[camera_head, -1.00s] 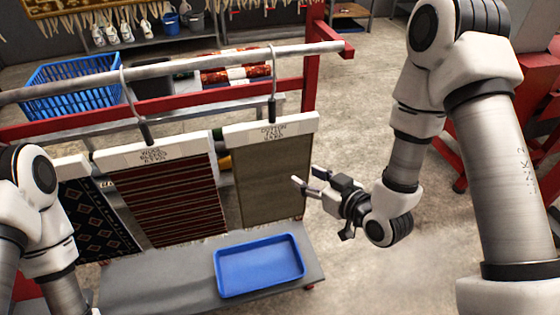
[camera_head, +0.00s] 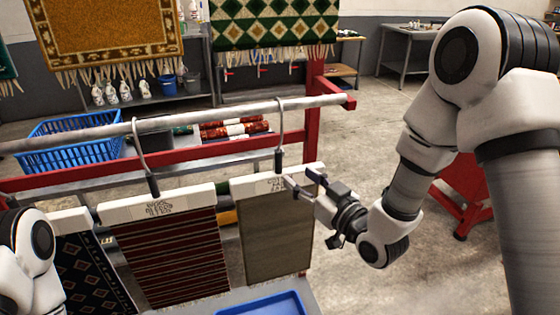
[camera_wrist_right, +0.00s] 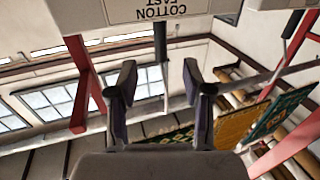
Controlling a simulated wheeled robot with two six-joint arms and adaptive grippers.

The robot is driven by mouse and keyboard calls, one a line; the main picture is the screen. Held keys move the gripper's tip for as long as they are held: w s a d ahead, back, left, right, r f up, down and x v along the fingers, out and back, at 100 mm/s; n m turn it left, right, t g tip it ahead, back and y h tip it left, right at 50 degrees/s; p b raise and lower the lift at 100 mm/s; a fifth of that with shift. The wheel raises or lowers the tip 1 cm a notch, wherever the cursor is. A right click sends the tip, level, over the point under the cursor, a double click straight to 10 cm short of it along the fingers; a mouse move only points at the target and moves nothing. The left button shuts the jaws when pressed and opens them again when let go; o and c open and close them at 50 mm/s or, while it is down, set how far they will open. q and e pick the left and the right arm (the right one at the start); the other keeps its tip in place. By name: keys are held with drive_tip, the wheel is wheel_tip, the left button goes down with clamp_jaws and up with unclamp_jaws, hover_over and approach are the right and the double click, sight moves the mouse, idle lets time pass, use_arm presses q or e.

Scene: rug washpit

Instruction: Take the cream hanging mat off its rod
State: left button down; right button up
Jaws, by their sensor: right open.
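The cream mat (camera_head: 275,243) hangs at the right end of the grey rod (camera_head: 215,116). Its white header bar (camera_head: 246,186) hangs from a thin curved hook (camera_head: 281,125) with a dark stem. My right gripper (camera_head: 300,178) is open and empty in front of the header bar, just right of the stem in the head view. In the right wrist view, the open fingers (camera_wrist_right: 158,82) have the hook's dark stem (camera_wrist_right: 160,42) between them in the picture; I cannot tell how deep it lies. The printed header (camera_wrist_right: 157,10) is at the top. My left gripper is out of view.
A red striped mat (camera_head: 170,262) and a dark patterned mat (camera_head: 88,270) hang to the left. A blue tray (camera_head: 262,306) sits below the cream mat. A blue basket (camera_head: 75,138) stands behind the rod. Open floor lies right of the rack.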

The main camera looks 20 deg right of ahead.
sight(278, 147)
drive_tip(key=shift+p+x, duration=0.35)
drive_tip(key=shift+x, duration=4.2)
drive_tip(key=shift+a, duration=0.1)
clamp_jaws()
drive_tip(key=shift+r+p, duration=1.4)
drive_tip(key=shift+r, duration=0.85)
